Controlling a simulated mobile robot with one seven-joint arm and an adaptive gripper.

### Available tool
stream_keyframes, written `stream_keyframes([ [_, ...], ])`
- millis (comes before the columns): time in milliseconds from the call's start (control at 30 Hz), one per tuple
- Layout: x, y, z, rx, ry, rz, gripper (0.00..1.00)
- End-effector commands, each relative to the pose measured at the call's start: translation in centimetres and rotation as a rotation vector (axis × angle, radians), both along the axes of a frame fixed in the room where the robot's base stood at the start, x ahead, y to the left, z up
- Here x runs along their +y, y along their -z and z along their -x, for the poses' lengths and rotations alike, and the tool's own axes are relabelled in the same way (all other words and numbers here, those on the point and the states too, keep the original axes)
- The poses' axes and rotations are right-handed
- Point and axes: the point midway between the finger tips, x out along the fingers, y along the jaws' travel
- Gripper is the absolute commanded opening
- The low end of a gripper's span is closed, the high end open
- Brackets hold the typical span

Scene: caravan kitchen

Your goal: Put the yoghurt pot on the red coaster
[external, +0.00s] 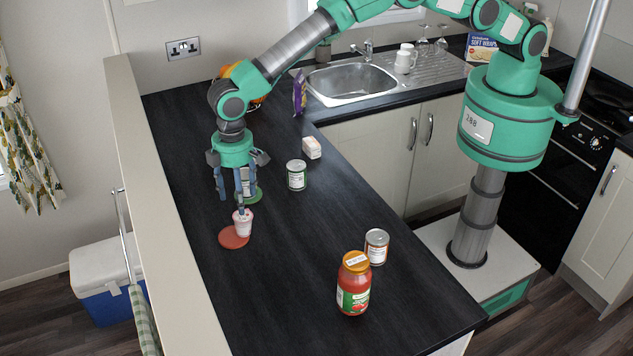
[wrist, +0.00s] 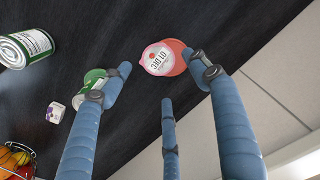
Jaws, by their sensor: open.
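The yoghurt pot (external: 243,223) is small, white and pink, and stands upright. In the wrist view its round printed lid (wrist: 158,60) faces me. The red coaster (external: 229,240) lies flat on the dark worktop; the pot's base overlaps its right part in the external view. In the wrist view the coaster (wrist: 180,56) shows beyond the lid. My gripper (external: 232,200) is open, pointing down, with its fingers spread. One fingertip appears at the pot's rim in the external view; I cannot tell if it touches. In the wrist view no finger closes on the pot.
A green coaster (external: 257,195) lies behind my fingers, with a pale item partly hidden there. A green-labelled can (external: 297,176), small pale box (external: 311,148), another can (external: 376,247) and red sauce jar (external: 354,285) stand to the right. The worktop's front middle is clear.

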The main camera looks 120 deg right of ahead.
Motion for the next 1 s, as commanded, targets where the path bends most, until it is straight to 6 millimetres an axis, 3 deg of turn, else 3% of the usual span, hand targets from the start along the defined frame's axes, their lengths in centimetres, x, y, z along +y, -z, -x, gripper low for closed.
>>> stream_keyframes([
  [300,0.0,-3.5,0.0,-0.001,0.0,0.0,0.61],
  [1000,0.0,-4.0,0.1,0.0,0.0,0.0,0.61],
])
